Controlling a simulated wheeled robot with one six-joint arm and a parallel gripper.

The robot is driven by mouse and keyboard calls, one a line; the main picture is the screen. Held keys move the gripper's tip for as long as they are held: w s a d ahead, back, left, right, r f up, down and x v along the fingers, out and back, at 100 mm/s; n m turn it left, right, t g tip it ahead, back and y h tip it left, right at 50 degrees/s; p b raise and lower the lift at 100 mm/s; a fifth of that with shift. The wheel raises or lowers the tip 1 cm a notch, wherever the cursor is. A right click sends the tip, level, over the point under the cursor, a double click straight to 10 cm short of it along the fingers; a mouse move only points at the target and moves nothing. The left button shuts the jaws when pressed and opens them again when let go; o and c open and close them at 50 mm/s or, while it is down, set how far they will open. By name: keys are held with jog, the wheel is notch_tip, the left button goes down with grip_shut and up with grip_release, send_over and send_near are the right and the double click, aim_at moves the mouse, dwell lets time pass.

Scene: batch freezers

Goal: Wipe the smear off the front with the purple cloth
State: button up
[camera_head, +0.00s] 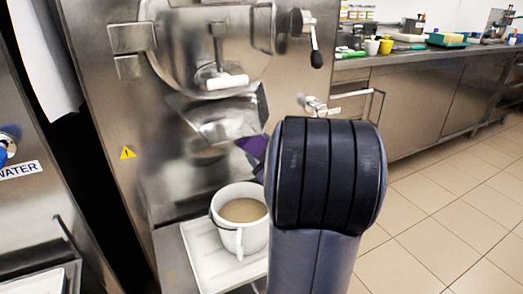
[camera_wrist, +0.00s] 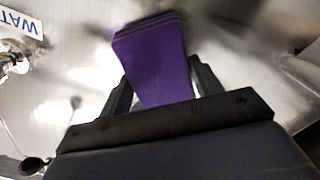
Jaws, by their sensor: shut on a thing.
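The purple cloth (camera_wrist: 152,60) is folded and held between the two dark fingers of my gripper (camera_wrist: 160,82) in the wrist view. In the head view a small purple part of the cloth (camera_head: 253,146) shows at the left of my arm, close to the steel front of the freezer (camera_head: 172,178), below its spout. I cannot tell whether the cloth touches the steel. A faint brownish patch (camera_head: 207,156) shows under the spout; I cannot tell if it is the smear or a reflection.
A white bucket (camera_head: 228,193) with beige liquid stands on a white tray (camera_head: 178,256) below the spout. A black-knobbed lever (camera_head: 316,58) and a tap (camera_head: 316,104) project at the right. A counter (camera_head: 430,98) stands behind. Tiled floor is clear at the right.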

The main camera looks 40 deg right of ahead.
jog(key=shift+x, duration=1.05)
jog(key=shift+s+d+p, duration=0.2)
jog(key=shift+s+d, duration=0.1)
jog(key=shift+d, duration=0.55)
jog(key=shift+s+d+p, duration=0.15)
jog(key=shift+s+d, duration=0.1)
jog(key=shift+d, duration=0.65)
jog(key=d, duration=0.3)
jog(key=shift+s+d+p, duration=0.35)
jog(key=shift+s+p, duration=0.05)
jog(key=shift+a, duration=0.15)
jog(key=shift+w+a+b, duration=0.3)
jog(key=shift+a+b, duration=0.15)
jog(key=shift+a, duration=0.75)
jog(key=shift+w+a+b, duration=0.3)
jog(key=shift+a+b, duration=0.15)
jog(key=shift+a, duration=0.7)
jog(key=shift+w+a+b, duration=0.35)
jog(key=shift+a+b, duration=0.1)
jog(key=shift+a, duration=0.75)
